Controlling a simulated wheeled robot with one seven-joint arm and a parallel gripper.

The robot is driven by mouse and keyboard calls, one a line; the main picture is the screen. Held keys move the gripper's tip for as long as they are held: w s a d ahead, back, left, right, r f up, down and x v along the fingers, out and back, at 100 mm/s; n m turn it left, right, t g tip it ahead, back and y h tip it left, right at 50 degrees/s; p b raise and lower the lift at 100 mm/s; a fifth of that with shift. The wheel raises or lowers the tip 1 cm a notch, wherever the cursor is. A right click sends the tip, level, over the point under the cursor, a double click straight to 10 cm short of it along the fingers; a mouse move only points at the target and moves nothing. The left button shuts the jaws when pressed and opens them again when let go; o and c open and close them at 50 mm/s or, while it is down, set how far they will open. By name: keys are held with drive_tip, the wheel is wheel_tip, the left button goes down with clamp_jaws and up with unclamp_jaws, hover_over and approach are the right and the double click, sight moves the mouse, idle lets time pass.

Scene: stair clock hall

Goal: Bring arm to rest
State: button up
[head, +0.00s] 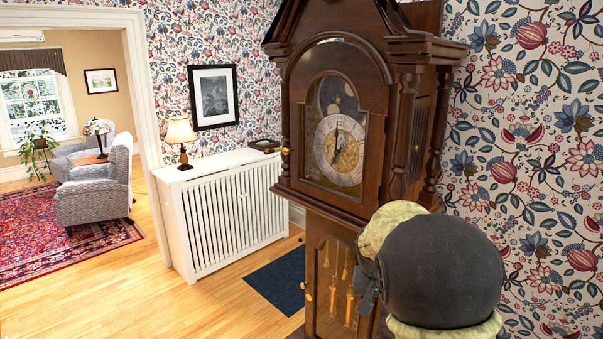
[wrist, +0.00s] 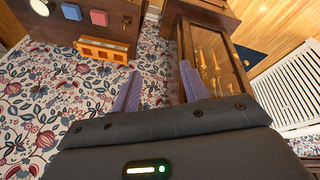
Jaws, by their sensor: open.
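My gripper (wrist: 157,85) shows in the wrist view with its two purple-grey fingers spread apart and nothing between them. In the head view my arm covers the lower right, in front of the tall wooden clock, and the fingers cannot be made out. The clock (head: 330,207) stands upright, with a round dial (head: 340,150) behind its upper glass. Its lower glass front, with brass-coloured weights, shows beside the right finger in the wrist view (wrist: 212,60). Whether my arm touches the clock cannot be told.
A dark surface with small boxes (wrist: 98,17) and an orange wooden piece (wrist: 102,50) lie left of my fingers. Open floor (head: 110,285) lies left.

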drive_tip(key=s+a+f+n+y, duration=0.1)
drive_tip(key=s+f, duration=0.1)
drive_tip(key=s, duration=0.8)
drive_tip(key=s+a+f+n+y, duration=0.1)
drive_tip(key=s+a+f+n, duration=0.1)
drive_tip(key=s, duration=0.8)
drive_tip(key=shift+f+n+y, duration=0.3)
drive_tip(key=shift+f, duration=0.45)
drive_tip(key=shift+s+a, duration=0.1)
